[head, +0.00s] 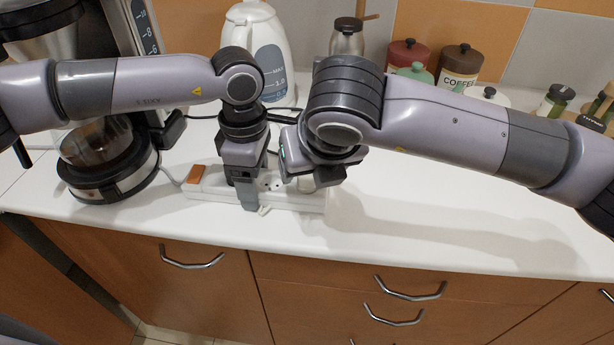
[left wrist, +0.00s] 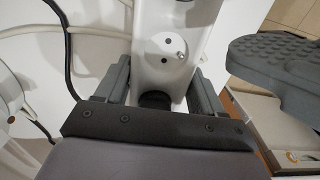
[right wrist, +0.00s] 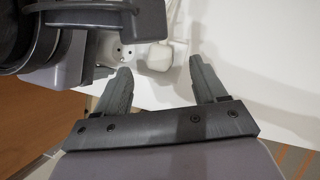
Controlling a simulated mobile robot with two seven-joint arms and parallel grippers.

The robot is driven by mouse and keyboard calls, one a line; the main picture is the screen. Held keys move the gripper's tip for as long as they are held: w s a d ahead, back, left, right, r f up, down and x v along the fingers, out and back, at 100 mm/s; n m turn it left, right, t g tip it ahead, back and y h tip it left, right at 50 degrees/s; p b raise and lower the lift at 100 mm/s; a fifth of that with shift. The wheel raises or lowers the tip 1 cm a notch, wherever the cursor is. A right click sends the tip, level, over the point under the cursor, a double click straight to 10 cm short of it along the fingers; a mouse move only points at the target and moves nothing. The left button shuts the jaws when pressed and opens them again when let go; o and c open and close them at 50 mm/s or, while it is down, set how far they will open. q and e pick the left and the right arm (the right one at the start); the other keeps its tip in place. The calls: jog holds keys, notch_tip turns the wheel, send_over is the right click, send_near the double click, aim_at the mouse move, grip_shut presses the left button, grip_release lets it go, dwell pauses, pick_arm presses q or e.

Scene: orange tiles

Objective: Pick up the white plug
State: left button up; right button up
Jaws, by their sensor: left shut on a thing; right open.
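The white plug (right wrist: 157,56) sits on the right end of a white power strip (head: 312,203), with a white cord running up from it in the right wrist view. In the head view it is mostly hidden by my right gripper (head: 314,182).
A coffee maker (head: 110,165) stands at the left, and a white kettle (head: 262,45) behind the grippers.

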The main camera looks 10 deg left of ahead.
jog(key=shift+x, duration=1.9)
jog(key=shift+a, duration=0.15)
jog(key=c, duration=1.3)
jog(key=shift+r, duration=0.1)
jog(key=r, duration=0.3)
jog(key=shift+s+r, duration=0.25)
jog(key=shift+s, duration=0.05)
jog(key=s+d, duration=0.2)
jog(key=s, duration=0.3)
jog(key=s+d, duration=0.2)
jog(key=s, duration=0.3)
jog(key=s+d, duration=0.2)
jog(key=s, duration=0.4)
jog(key=shift+d+r, duration=0.3)
jog(key=shift+d, duration=0.1)
jog(key=shift+r, duration=2.65)
